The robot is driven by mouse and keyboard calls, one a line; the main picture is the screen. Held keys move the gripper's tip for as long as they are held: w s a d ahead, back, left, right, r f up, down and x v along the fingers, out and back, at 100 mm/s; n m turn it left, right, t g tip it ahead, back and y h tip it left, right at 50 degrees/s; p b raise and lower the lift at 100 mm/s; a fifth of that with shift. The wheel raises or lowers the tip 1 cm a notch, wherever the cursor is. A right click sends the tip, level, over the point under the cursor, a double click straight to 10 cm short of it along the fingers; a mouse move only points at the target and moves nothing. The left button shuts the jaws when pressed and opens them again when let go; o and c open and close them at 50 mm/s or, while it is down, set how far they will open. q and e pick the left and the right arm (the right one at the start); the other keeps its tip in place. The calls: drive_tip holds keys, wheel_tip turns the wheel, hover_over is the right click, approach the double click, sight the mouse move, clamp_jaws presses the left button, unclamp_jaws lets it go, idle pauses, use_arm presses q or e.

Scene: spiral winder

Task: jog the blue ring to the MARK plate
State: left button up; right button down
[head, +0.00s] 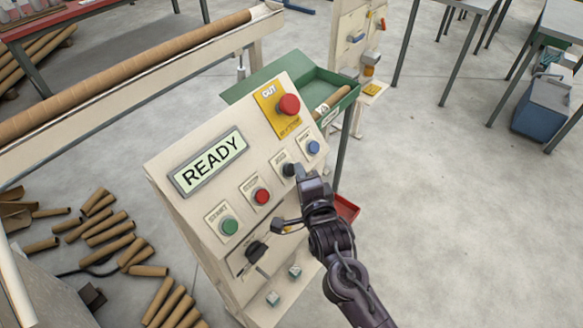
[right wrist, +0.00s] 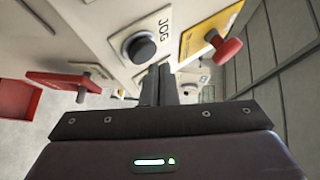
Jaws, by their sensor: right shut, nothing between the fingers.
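The cream control panel (head: 190,222) stands in the middle of the head view, its display (head: 209,163) reading READY. The black JOG button (head: 288,169) is on its right side and shows clearly in the right wrist view (right wrist: 138,48). My right gripper (head: 299,175) is shut and empty, its fingertips (right wrist: 160,72) close beside the JOG button; I cannot tell whether they touch it. A long brown cardboard tube (head: 120,77) runs along the upper left. I see no blue ring and no MARK plate. My left gripper is out of view.
Near JOG are a red button (head: 262,196), a green button (head: 229,226), a blue button (head: 313,147) and a red mushroom button (head: 289,104) on a yellow CUT plate. A green tray (head: 335,103) stands behind.

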drive_tip(key=shift+a, duration=0.1)
drive_tip(key=shift+w+a+f, duration=0.15)
drive_tip(key=shift+f, duration=0.05)
drive_tip(key=shift+w+a+f+b, duration=0.2)
drive_tip(key=shift+a+f+b, duration=0.1)
drive_tip(key=shift+b, duration=0.25)
idle(0.8)
drive_tip(key=shift+d+r, duration=0.1)
drive_tip(key=shift+s+d+r+p, duration=0.4)
drive_tip(key=shift+d+r+p, duration=0.05)
drive_tip(key=shift+p, duration=0.4)
